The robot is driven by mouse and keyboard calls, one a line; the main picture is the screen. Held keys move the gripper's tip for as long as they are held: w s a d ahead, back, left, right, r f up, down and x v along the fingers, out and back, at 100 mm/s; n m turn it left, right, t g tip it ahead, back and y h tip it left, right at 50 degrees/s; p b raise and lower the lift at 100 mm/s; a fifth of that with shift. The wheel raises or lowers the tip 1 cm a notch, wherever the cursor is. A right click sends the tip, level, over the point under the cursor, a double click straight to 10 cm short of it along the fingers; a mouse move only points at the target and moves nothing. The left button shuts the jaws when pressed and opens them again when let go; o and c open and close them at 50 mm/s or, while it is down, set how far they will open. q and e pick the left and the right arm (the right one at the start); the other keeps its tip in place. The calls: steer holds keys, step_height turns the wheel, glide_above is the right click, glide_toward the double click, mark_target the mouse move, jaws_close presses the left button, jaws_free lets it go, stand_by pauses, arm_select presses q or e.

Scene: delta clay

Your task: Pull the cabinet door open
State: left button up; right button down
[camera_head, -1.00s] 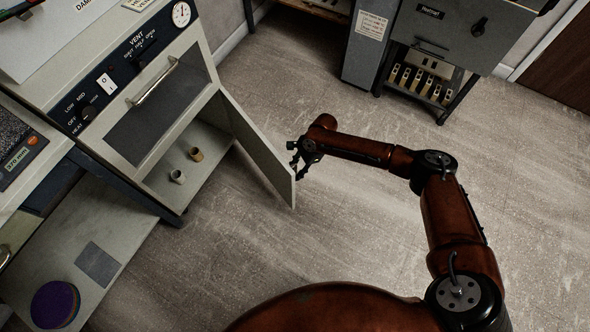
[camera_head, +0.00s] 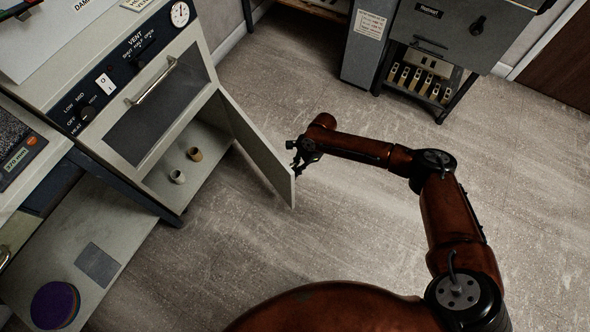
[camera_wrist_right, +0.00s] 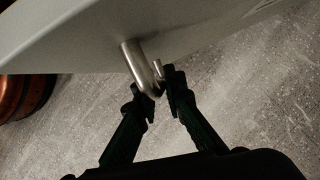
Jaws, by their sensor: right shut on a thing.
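The cabinet door (camera_head: 262,153) stands swung open, away from the cabinet front, and shows the lower compartment (camera_head: 205,165) behind it. My right gripper (camera_head: 297,170) is at the free edge of the door. In the right wrist view, a metal bar handle (camera_wrist_right: 141,65) sticks out from the door's face (camera_wrist_right: 190,32). There, my right gripper (camera_wrist_right: 156,88) is shut on the end of this handle, one finger on each side. The handle cannot be seen in the head view. My left gripper is not in view.
A shelf with a purple disc (camera_head: 54,305) is at lower left. The floor (camera_head: 330,230) around the door is clear.

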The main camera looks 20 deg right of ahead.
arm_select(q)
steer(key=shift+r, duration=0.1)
arm_select(e)
steer(key=shift+w+d, duration=0.1)
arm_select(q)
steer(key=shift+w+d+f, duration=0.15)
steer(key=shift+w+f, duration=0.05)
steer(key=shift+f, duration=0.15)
arm_select(e)
steer(key=w+d+n, duration=0.2)
steer(key=w+d, duration=0.4)
steer(key=d, duration=0.4)
steer(key=shift+w+d+r+g, duration=0.15)
steer(key=shift+w+d+g, duration=0.1)
steer(key=shift+g, duration=0.15)
steer(key=c, duration=2.2)
jaws_free()
steer(key=shift+o, duration=0.9)
steer(key=shift+s+d, duration=0.2)
